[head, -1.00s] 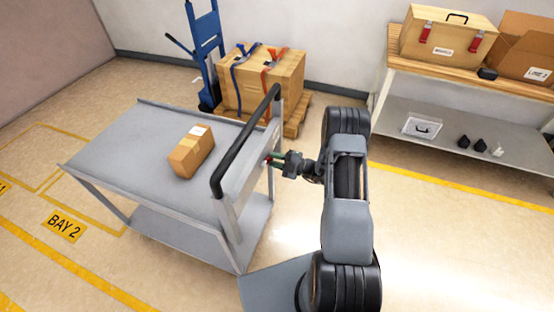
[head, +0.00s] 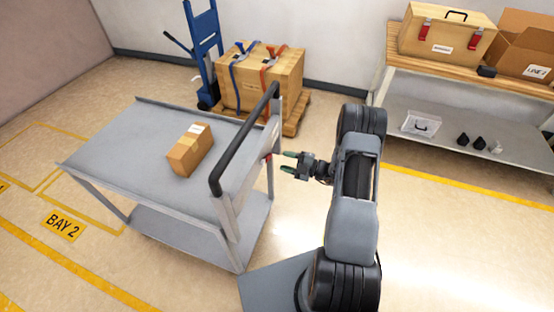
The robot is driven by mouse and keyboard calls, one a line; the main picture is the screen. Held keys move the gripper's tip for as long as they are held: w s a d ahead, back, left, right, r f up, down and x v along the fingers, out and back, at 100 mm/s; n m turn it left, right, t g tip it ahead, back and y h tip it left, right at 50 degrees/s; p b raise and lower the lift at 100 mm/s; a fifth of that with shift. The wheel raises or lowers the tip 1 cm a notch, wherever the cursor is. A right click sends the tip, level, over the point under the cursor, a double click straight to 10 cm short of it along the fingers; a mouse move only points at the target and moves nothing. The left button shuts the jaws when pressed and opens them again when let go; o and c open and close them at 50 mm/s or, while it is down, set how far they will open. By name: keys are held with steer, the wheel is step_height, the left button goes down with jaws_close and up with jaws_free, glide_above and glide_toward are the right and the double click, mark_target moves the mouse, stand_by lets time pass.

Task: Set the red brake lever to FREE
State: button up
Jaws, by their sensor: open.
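The grey cart (head: 118,135) stands left of my arm, with a black push handle (head: 240,145) at its right end. A small red piece, the brake lever (head: 268,156), shows on the end panel below the handle. It is too small to tell its setting, and no FREE marking is readable. My gripper (head: 286,162) is to the right of the lever, with its fingers pointing left towards it. The fingers are spread, empty and apart from the lever and the panel.
A cardboard box (head: 190,150) lies on the cart's top. Behind the cart are a strapped wooden crate (head: 265,85) on a pallet and a blue hand truck (head: 204,50). A workbench (head: 398,47) stands at the back right.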

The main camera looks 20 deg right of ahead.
steer(key=v, duration=0.8)
steer(key=shift+s+d+b, duration=0.3)
steer(key=s+a+f+n+g, duration=0.2)
steer(key=s+a+n+g, duration=0.3)
steer(key=n, duration=0.9)
steer(key=s+a+r+n+g+h+p, duration=0.15)
steer(key=s+r+n+g+h, duration=0.45)
steer(key=n, duration=0.9)
steer(key=s+a+r+n+t+h+p, duration=0.1)
steer(key=s+a+r+n+h, duration=0.1)
steer(key=r+n, duration=0.8)
steer(key=s+a+r+n+t+h+p, duration=0.1)
steer(key=a+r+n+h, duration=0.4)
steer(key=r+n, duration=0.6)
steer(key=shift+s+a+t+h, duration=0.25)
steer(key=shift+s+t+h, duration=0.4)
steer(key=shift+t, duration=0.15)
